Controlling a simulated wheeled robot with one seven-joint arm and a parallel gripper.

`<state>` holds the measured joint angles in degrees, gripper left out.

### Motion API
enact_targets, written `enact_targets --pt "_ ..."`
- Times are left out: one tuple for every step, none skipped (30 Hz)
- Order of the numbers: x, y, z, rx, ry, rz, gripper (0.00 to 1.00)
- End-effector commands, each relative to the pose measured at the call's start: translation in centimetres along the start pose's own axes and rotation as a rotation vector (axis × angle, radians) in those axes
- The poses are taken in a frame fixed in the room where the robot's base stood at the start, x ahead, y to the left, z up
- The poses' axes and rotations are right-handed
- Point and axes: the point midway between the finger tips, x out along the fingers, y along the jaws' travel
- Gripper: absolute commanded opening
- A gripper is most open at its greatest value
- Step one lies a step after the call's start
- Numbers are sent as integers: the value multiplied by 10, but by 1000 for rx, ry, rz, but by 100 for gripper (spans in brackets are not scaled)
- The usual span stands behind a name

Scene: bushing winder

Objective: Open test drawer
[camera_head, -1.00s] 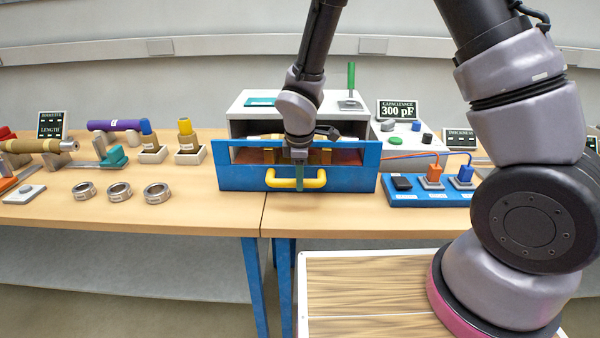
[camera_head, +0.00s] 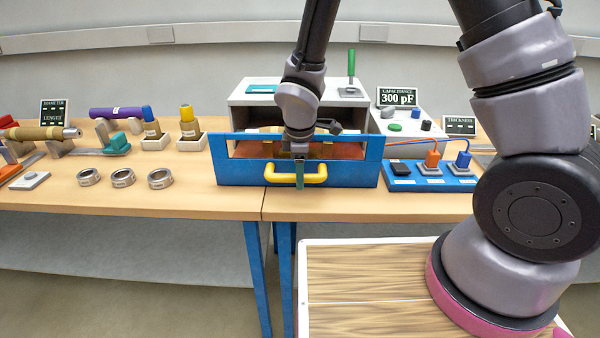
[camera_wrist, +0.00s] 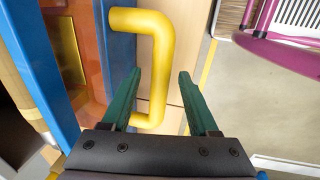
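The blue test drawer (camera_head: 232,175) stands partly out of the white housing (camera_head: 250,99), with its inside showing behind the front. Its yellow handle (camera_head: 283,179) is on the front panel and also shows large in the wrist view (camera_wrist: 162,65). My gripper (camera_head: 299,178) points down at the handle, with one finger in front of the bar. In the wrist view, the two green fingers (camera_wrist: 160,72) stand apart on either side of the bar, with gaps visible. Contact at the lower bend of the handle cannot be told.
A blue board (camera_head: 432,185) with a black block and plugs stands right of the drawer. Several metal rings (camera_head: 160,179) lie on the table at left. A wood-topped surface (camera_head: 360,275) is below in front. The tabletop directly before the drawer is narrow.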

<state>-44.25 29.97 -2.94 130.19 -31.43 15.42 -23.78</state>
Motion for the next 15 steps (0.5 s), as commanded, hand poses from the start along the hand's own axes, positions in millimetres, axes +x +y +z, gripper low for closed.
enact_targets --pt "0 0 0 0 0 0 60" --pt "0 0 0 -1 0 0 60" --pt "0 0 0 -1 0 0 60" --pt "0 0 0 -1 0 0 60" --pt "0 0 0 -1 0 0 60" --pt "0 0 0 -1 1 0 60" --pt "-1 0 0 -1 1 0 60" --pt "-3 0 -1 -1 2 1 60" --pt "-6 0 -1 -1 3 1 60" --pt "-9 0 -1 0 3 1 60" --pt "-13 0 -1 1 3 1 60" --pt "-20 1 -1 2 4 2 60" --pt "-25 1 0 2 3 2 60" --pt "-31 1 -1 1 5 3 60" --pt "-39 1 -1 2 4 3 60"
